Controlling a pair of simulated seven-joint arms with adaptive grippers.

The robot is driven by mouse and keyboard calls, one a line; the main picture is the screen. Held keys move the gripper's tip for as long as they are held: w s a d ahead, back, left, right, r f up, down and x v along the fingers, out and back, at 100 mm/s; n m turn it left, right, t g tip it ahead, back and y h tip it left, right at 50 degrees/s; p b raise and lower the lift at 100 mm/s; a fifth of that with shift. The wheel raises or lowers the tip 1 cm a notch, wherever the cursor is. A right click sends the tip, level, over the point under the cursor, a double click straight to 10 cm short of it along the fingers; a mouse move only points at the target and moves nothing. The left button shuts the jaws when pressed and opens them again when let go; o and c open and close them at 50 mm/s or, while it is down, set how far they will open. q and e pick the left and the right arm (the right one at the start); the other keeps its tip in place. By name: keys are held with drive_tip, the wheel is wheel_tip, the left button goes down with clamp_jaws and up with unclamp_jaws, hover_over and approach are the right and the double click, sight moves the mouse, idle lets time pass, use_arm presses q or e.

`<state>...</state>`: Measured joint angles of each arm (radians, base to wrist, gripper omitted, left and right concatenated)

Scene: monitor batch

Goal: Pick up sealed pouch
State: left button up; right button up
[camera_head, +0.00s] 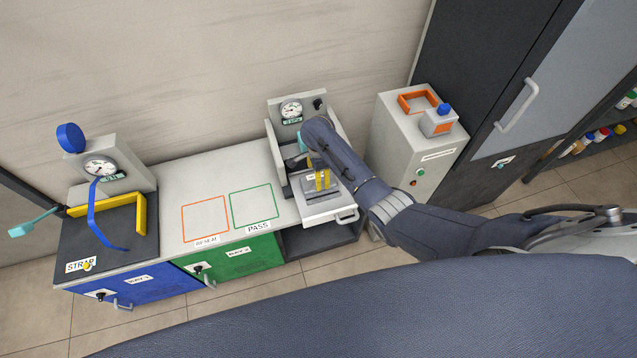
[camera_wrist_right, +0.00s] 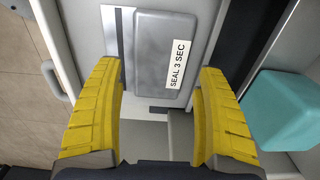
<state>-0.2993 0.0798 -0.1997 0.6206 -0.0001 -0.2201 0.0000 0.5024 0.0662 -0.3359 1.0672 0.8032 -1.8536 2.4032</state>
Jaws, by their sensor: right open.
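My right gripper (camera_head: 322,180) reaches down into the sealing machine (camera_head: 290,112) in the head view. In the right wrist view the same gripper (camera_wrist_right: 161,68) has its yellow fingers apart, with nothing between them clearly held. A grey rounded slab (camera_wrist_right: 160,45) labelled SEAL 3 SEC lies beyond and between the fingertips. A pale flat sheet with a grey stripe (camera_wrist_right: 115,35) shows along its left edge; I cannot tell whether this is the pouch. My left gripper is not in view.
The machine's teal block (camera_wrist_right: 290,110) is right of the fingers. Orange RESEAL (camera_head: 206,218) and green PASS (camera_head: 254,207) outlines on the counter are empty. A strap station (camera_head: 105,240) with a gauge stands left, and a grey cabinet (camera_head: 405,150) stands right of the machine.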

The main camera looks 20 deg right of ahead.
drive_tip(key=shift+f, duration=2.05)
drive_tip(key=c, duration=0.9)
